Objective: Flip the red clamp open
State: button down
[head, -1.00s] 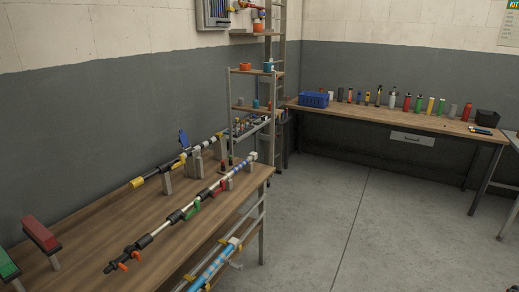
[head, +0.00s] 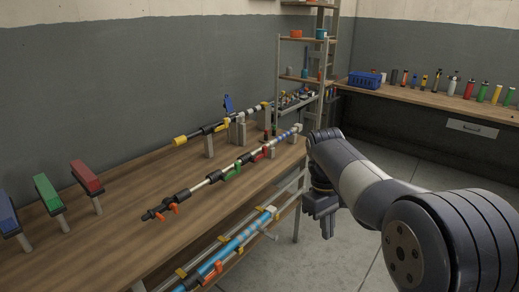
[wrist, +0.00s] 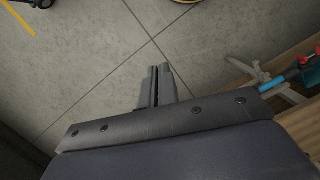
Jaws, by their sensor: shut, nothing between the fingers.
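A small red clamp (head: 258,156) sits on the long black and white rod (head: 208,179) over the wooden table, between a green clamp (head: 232,173) and the rod's far end. It is small and its lever position is hard to tell. A separate red block (head: 87,177) stands on a post at the table's left. My gripper (head: 325,228) points down beyond the table's right end, well apart from the red clamp. In the wrist view its two fingers (wrist: 156,84) are together and empty, above the floor.
The wooden table (head: 130,232) has a second rod with yellow ends (head: 203,133) behind. Green (head: 47,194) and blue (head: 7,213) blocks stand at left. A blue tube (head: 235,247) lies on a rack below the table's edge. A shelf unit (head: 300,78) stands beyond.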

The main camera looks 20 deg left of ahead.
aim_at(264, 154)
jog(key=i+j+u, duration=0.2)
jog(key=i+j, duration=0.15)
jog(key=i, duration=0.4)
jog(key=i+j+u, duration=0.2)
jog(key=i, duration=0.6)
jog(key=i+j+u, duration=0.15)
jog(key=i, duration=0.65)
